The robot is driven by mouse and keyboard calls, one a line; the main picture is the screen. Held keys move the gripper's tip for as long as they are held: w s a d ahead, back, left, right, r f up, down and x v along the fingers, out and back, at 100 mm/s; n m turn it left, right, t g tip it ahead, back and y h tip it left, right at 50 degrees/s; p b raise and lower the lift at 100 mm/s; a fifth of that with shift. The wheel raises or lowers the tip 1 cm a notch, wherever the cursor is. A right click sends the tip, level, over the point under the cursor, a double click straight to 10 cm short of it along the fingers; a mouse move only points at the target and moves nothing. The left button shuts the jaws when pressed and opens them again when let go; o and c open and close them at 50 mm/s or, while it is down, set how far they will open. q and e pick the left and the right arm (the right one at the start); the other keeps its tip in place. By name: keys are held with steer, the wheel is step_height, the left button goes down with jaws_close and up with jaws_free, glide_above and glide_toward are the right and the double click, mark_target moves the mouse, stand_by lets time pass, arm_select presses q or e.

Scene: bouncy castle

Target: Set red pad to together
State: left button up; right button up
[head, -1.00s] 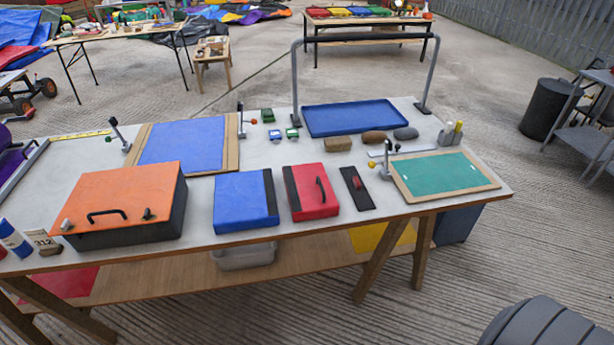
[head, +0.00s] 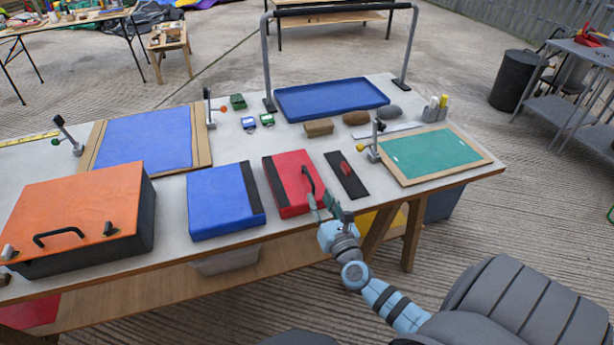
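The red pad (head: 290,172) lies flat on the worktable. It has a black strip along its left side and a black loop handle (head: 309,181) near its right edge. The blue pad (head: 217,203) lies to its left, with a black strip on its right side. A narrow gap of bare tabletop separates the two black strips. My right gripper (head: 322,201) is at the table's front edge, just in front of the red pad's handle and near its front right corner. Its fingers look apart with nothing between them. My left gripper is out of view.
A black strip with a red piece (head: 346,173) lies right of the red pad. A framed green panel (head: 432,158) is farther right. An orange-lidded box (head: 80,210) stands left of the blue pad. Behind are brown blocks (head: 319,128) and a blue tray (head: 331,97).

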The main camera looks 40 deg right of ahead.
mark_target(305, 168)
steer(key=b+x, duration=0.2)
steer(key=x, duration=0.8)
steer(key=shift+s+f, duration=0.1)
steer(key=shift+w+d, duration=0.25)
steer(key=shift+w, duration=0.2)
steer(key=shift+c, duration=0.3)
jaws_close()
